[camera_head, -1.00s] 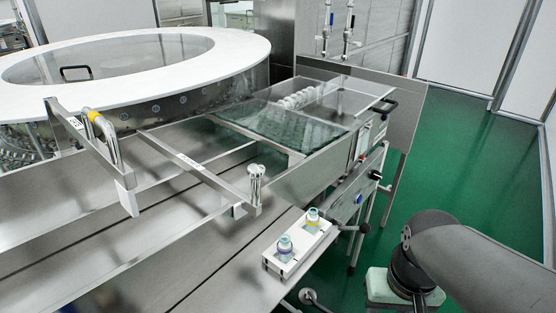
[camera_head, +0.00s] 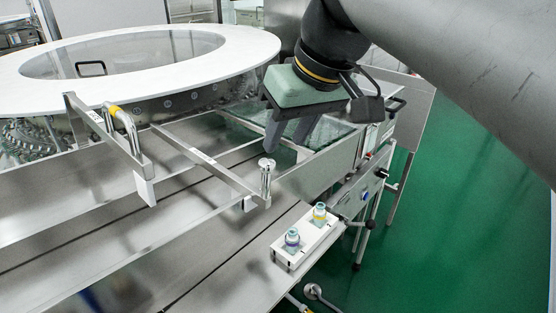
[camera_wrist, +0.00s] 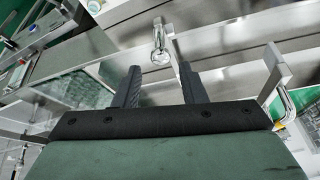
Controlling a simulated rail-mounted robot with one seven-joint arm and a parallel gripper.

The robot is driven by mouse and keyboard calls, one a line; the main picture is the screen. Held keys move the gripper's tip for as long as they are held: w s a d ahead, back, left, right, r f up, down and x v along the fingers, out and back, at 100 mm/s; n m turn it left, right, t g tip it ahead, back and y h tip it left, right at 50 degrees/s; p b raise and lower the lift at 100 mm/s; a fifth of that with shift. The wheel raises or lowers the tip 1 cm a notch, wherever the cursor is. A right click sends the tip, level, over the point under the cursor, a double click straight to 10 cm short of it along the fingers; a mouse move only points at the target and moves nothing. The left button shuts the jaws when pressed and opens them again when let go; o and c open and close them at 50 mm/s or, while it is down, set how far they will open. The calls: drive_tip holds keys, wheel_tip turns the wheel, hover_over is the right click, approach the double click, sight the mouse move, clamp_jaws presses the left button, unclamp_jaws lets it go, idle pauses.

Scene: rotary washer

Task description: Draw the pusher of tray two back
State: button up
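Two pusher bars lie across the steel trays. The nearer pusher (camera_head: 205,163) has a small label and a chrome knob post (camera_head: 267,178) at its front end. The other pusher (camera_head: 103,128), at the left, has a bent chrome handle (camera_head: 126,125) with a yellow band. I cannot read the labels to tell which is tray two's. My gripper (camera_head: 286,142) is open and empty, pointing down just above and behind the knob post. In the wrist view the post (camera_wrist: 160,45) shows ahead between the two fingers (camera_wrist: 159,70), apart from them; the bent handle (camera_wrist: 287,106) is at the right.
A round washer with a white rim (camera_head: 247,50) stands behind the trays. A white block (camera_head: 305,240) with two small bottles sits on the front right edge. A glass-covered trough lies behind my gripper. Green floor at the right is free.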

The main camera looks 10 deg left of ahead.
sight(270, 172)
drive_tip(key=x, duration=1.2)
drive_tip(key=shift+w+a+f, duration=0.1)
drive_tip(key=shift+f, duration=0.25)
clamp_jaws()
